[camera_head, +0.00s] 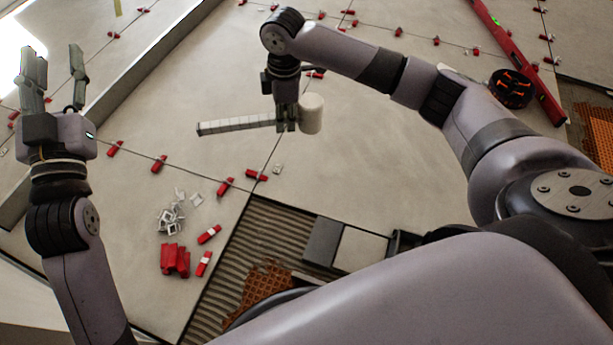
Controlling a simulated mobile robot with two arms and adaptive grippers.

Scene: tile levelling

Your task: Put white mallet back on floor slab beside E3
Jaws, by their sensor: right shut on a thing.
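The white mallet (311,114) has a pale cylindrical head and a light segmented handle that points left. My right gripper (287,127) is shut on the mallet close to its head and holds it over the grey floor slabs (350,170). The gap between the mallet and the slab is hard to judge. My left gripper (57,82) is at the upper left, with its two fingers spread apart and nothing between them. No E3 label can be read in this view.
Red wedges (174,260) and white clips (172,214) lie in a pile at the lower left. Several red wedges stand along the slab joints. A long red level (520,60) and a black round tool (511,88) lie at the upper right. Ridged adhesive (262,232) shows near my base.

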